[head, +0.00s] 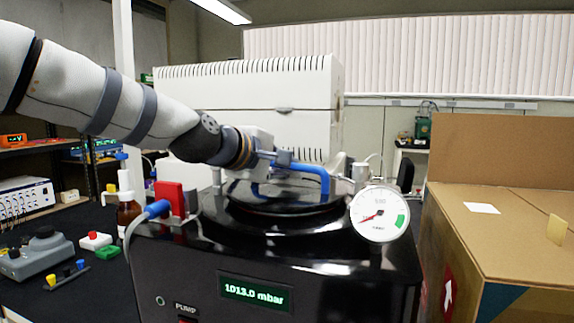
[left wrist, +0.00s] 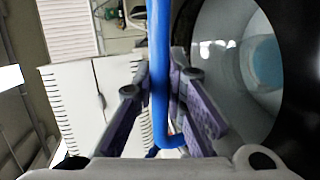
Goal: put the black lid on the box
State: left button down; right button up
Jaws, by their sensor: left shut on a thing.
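My left gripper (head: 280,158) comes in from the left and is shut on the blue handle (head: 318,172) of the black lid. The handle also shows between the finger pads of the gripper in the left wrist view (left wrist: 165,105). The round, glossy black lid (head: 270,196) lies roughly level over the top of the black box (head: 330,255). I cannot tell whether the lid touches the box or hovers just above it. The front display (head: 256,293) of the box reads 1013.0 mbar. My right gripper is not in view.
A round white gauge (head: 380,213) stands at the box's front right. A red block (head: 170,198) with a blue plug and a brown bottle (head: 129,215) are at its left. A cardboard carton (head: 500,235) stands close on the right. A large white machine (head: 245,95) is behind.

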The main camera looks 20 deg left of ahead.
pick_arm(q)
jog(key=shift+f, duration=0.35)
dwell(0.4)
jog(key=c, duration=1.6)
grip_release()
